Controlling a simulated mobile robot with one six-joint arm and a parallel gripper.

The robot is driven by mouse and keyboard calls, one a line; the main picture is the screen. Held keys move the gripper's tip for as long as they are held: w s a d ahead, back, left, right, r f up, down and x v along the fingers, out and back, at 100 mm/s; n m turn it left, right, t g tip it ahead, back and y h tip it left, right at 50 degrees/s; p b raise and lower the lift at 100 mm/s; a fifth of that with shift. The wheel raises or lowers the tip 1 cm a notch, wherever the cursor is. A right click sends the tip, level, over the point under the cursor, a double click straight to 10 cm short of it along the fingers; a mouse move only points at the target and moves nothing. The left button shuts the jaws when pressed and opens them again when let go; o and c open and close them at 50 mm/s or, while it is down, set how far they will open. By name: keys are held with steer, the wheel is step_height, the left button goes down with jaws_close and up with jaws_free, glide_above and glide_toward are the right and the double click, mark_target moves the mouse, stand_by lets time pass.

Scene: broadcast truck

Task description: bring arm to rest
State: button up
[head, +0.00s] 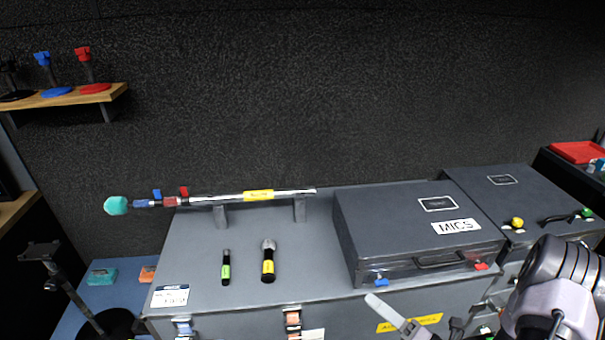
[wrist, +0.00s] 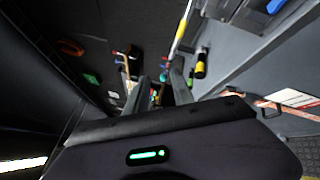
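My gripper (wrist: 160,72) shows in the wrist view with its two dark fingers apart and nothing held between them. In the head view my arm comes in at the lower right, in front of the grey case bench. A pale finger-like part of it points up and left near the bench's front edge, below the MICS case (head: 390,225). The rest of the gripper is cut off by the bottom of the head view.
On the bench top (head: 320,265) lie a green-banded microphone (head: 226,267) and a yellow-banded one (head: 268,262). Behind them a boom pole (head: 235,197) rests on two supports. A wooden shelf (head: 65,98) is at upper left. The bench top between microphones and case is clear.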

steer(key=s+a+r+n+g, duration=0.55)
steer(key=a+n+g, duration=0.2)
steer(key=n, duration=0.25)
steer(key=s+a+r+n+g, duration=0.4)
steer(key=a+r+n+g, duration=0.35)
steer(key=n, duration=0.35)
steer(key=s+d+r+n+t+h+b, duration=0.1)
steer(key=s+d+r+n+t+h, duration=0.2)
steer(key=n, duration=1.2)
steer(key=s+r+t+h, duration=0.3)
steer(key=s+r+h, duration=0.1)
steer(key=h, duration=0.2)
steer(key=shift+s+n+h+b, duration=0.2)
steer(key=shift+n+h+b, duration=0.1)
steer(key=shift+b, duration=0.05)
